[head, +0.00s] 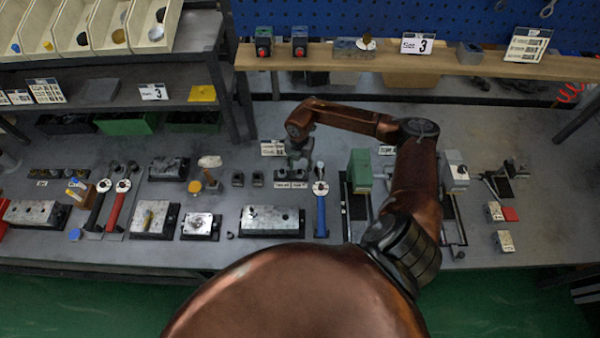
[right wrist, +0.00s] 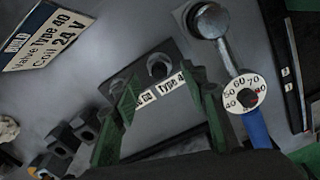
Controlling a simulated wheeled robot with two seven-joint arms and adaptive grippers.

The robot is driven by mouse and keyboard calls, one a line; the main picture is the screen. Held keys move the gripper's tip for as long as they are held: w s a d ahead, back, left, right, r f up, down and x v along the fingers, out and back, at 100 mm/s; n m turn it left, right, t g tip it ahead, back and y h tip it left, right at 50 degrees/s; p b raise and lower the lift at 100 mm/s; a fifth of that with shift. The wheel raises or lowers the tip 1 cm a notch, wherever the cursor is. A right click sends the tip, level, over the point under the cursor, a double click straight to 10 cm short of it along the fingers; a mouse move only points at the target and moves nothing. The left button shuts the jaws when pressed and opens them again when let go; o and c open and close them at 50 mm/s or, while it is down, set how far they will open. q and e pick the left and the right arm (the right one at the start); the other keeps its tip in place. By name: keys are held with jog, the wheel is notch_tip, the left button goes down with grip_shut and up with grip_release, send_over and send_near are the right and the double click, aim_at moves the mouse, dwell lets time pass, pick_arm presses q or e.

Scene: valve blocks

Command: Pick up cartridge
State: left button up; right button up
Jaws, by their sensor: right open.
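My right gripper (head: 298,163) reaches down over a small dark rack (head: 283,185) with white labels near the middle of the bench. In the right wrist view, the open green fingers (right wrist: 168,105) are on either side of the rack's label (right wrist: 160,92), which partly reads "type 4". Two dark round pieces or sockets (right wrist: 158,67) show at the rack, just beyond the fingers; I cannot tell which of them is a cartridge. Nothing is visibly held between the fingers. My left gripper is out of view.
A blue-handled dial wrench (head: 321,208) lies close right of the rack, also in the right wrist view (right wrist: 245,95). A metal valve block (head: 270,220) lies in front. A green block (head: 360,170) stands right. Two small dark pieces (right wrist: 80,127) sit left.

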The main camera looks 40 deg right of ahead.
jog(key=shift+w+f, duration=0.25)
jog(key=shift+f, duration=0.2)
jog(key=shift+w+f, duration=0.2)
jog(key=shift+f, duration=0.25)
jog(key=shift+s+d+f, duration=0.1)
jog(key=shift+s+f, duration=0.15)
jog(key=shift+s, duration=0.05)
jog(key=shift+s+r, duration=0.15)
jog(key=shift+s, duration=0.1)
jog(key=shift+w, duration=0.3)
jog(key=c, duration=0.4)
jog(key=shift+s, duration=0.2)
jog(key=c, duration=0.5)
jog(key=shift+w, duration=0.15)
grip_shut()
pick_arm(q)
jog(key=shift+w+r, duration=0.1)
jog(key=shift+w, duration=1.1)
